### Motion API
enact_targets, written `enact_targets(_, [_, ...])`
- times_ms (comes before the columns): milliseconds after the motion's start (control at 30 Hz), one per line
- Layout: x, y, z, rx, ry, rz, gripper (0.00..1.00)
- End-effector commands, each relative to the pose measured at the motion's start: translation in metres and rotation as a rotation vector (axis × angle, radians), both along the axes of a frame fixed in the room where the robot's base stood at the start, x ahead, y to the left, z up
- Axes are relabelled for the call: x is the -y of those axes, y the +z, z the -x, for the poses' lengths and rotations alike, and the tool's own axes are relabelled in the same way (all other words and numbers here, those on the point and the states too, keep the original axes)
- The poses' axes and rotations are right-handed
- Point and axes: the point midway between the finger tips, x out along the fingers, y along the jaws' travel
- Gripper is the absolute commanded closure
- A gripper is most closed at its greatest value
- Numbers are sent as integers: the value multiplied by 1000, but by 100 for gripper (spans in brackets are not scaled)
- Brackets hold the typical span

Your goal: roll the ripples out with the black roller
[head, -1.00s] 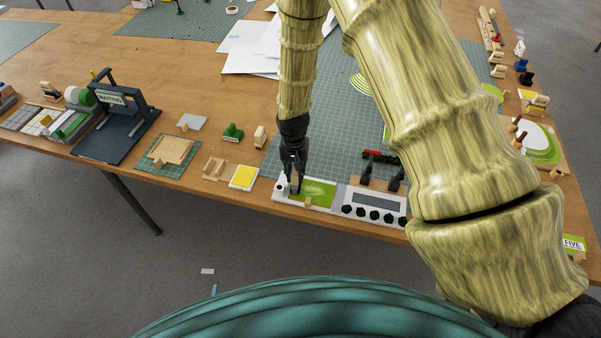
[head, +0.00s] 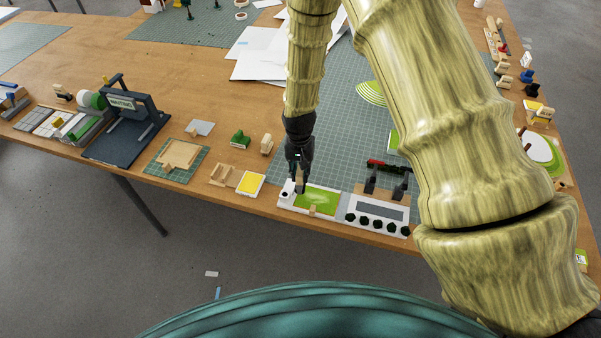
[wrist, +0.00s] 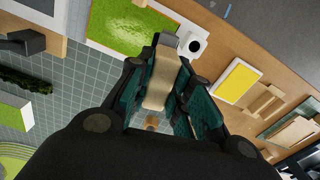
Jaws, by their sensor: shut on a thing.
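My gripper (head: 299,180) is shut on a pale wooden piece with a grey end; in the wrist view this wooden piece (wrist: 160,82) stands between the finger pads. The gripper is over the left end of a white board in the head view. A bright green sheet (head: 320,201) with a paler patch lies on that board; the sheet (wrist: 130,25) also shows in the wrist view beside the grey end. Whether the held piece touches the board is unclear. A roller with red and black parts (head: 388,166) rests on dark supports to the right, apart from my gripper.
A white-framed tray with dark round bushes (head: 376,218) sits right of the board. A yellow pad (head: 250,184) and a wooden stand (head: 224,175) are to the left. A dark machine (head: 125,120) stands farther left. The green cutting mat (head: 345,130) behind is mostly clear.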

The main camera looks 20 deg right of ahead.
Motion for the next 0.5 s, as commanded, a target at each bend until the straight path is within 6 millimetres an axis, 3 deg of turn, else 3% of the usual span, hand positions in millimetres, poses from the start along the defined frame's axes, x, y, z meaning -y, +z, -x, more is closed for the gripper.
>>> enact_targets(500, [0,38,0,0,1,0,100])
